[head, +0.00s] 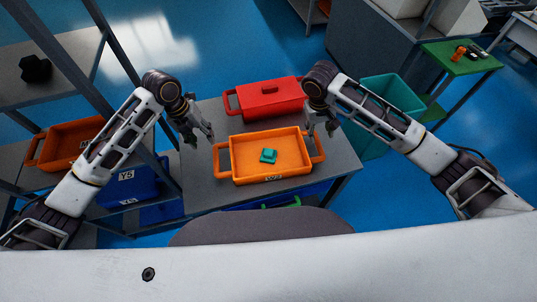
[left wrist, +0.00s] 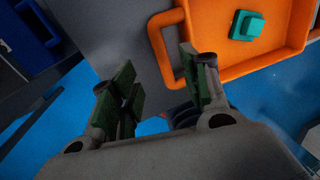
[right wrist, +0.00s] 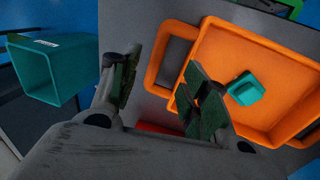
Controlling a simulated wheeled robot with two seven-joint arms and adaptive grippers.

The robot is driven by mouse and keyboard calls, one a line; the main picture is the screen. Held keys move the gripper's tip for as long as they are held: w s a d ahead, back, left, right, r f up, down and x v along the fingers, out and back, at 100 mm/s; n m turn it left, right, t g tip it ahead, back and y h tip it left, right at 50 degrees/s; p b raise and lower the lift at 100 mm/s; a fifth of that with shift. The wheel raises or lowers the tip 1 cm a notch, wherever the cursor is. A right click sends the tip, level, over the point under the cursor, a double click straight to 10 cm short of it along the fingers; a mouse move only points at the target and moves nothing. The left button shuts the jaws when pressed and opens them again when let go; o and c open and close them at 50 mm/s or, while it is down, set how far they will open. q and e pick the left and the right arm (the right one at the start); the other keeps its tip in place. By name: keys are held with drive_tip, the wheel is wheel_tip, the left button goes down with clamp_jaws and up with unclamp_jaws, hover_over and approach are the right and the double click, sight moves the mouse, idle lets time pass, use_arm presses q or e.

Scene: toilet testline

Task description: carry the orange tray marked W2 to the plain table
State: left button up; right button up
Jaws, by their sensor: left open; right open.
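The orange tray (head: 241,178) lies flat on a grey table (head: 200,200), with a teal block (head: 268,156) inside it. A small label on its front rim is too small to read surely. My left gripper (head: 203,136) is open and empty near the tray's left handle; in the left wrist view one finger overlaps the edge of that handle (left wrist: 157,45). My right gripper (head: 320,127) is open and empty by the right handle (head: 317,146); in the right wrist view its fingers (right wrist: 160,85) appear on either side of the handle. Contact cannot be told.
A red lidded container (head: 268,101) stands just behind the tray. A teal bin (head: 392,95) is to the right. A shelf at left holds another orange tray (head: 62,150) and a blue bin marked Y5 (head: 128,190). A green table (head: 455,62) stands at far right.

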sight(215, 155)
use_arm(q)
drive_tip(key=shift+d+f, duration=0.4)
drive_tip(key=shift+f, duration=1.75)
drive_tip(key=shift+d+f, duration=0.4)
drive_tip(key=shift+f, duration=1.8)
drive_tip(key=shift+d+f, duration=0.4)
drive_tip(key=shift+f, duration=1.75)
use_arm(e)
drive_tip(key=shift+x, duration=6.6)
use_arm(q)
drive_tip(key=shift+c, duration=0.5)
use_arm(e)
drive_tip(key=shift+c, duration=0.5)
use_arm(q)
drive_tip(key=shift+w, duration=0.1)
clamp_jaws()
use_arm(e)
clamp_jaws()
